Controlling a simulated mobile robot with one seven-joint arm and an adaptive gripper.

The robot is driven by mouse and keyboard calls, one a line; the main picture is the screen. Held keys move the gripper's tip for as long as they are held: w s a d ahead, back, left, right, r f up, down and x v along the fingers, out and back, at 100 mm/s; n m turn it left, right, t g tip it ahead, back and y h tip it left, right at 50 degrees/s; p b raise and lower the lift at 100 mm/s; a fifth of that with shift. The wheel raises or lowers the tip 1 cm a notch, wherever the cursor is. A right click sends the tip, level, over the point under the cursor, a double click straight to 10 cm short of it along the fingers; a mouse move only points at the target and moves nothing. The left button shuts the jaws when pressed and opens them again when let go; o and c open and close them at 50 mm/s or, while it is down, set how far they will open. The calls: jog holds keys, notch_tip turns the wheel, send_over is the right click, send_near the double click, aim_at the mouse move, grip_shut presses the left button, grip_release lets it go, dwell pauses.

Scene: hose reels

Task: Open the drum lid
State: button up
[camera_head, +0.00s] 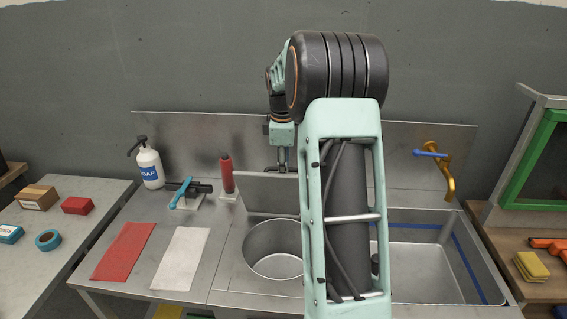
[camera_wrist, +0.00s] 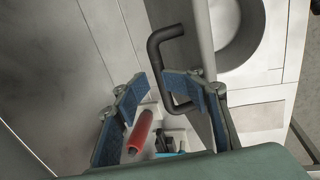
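The drum lid (camera_head: 262,192) is a flat grey metal panel standing about upright behind the round drum opening (camera_head: 273,250) in the steel counter. In the wrist view the lid shows nearly edge-on (camera_wrist: 204,30), with the drum opening (camera_wrist: 238,35) to its right. A black bent handle (camera_wrist: 155,52) sticks out from the lid's far face. My gripper (camera_head: 279,168) is at the lid's top edge. In the wrist view my gripper (camera_wrist: 154,82) is open, its blue-padded fingers apart. The right fingertip overlaps the handle's lower part; I cannot tell whether they touch.
A red bottle (camera_head: 226,174), a soap bottle (camera_head: 149,164) and a blue-handled tool (camera_head: 181,192) stand left of the lid. Red (camera_head: 123,251) and white (camera_head: 181,258) cloths lie in front. A sink (camera_head: 435,270) with a brass tap (camera_head: 448,177) is to the right.

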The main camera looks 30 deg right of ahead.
jog(key=shift+d+f, duration=0.15)
jog(key=shift+f, duration=0.15)
jog(key=shift+w+d+r+p, duration=0.15)
jog(key=shift+w+r+p, duration=0.1)
jog(key=shift+r+p, duration=0.25)
jog(key=w+d+r+p, duration=0.4)
jog(key=w+d+r, duration=0.1)
jog(key=w, duration=0.3)
jog(key=shift+w+d+r, duration=0.2)
jog(key=shift+r, duration=0.55)
jog(key=v, duration=1.2)
jog(key=shift+w, duration=0.1)
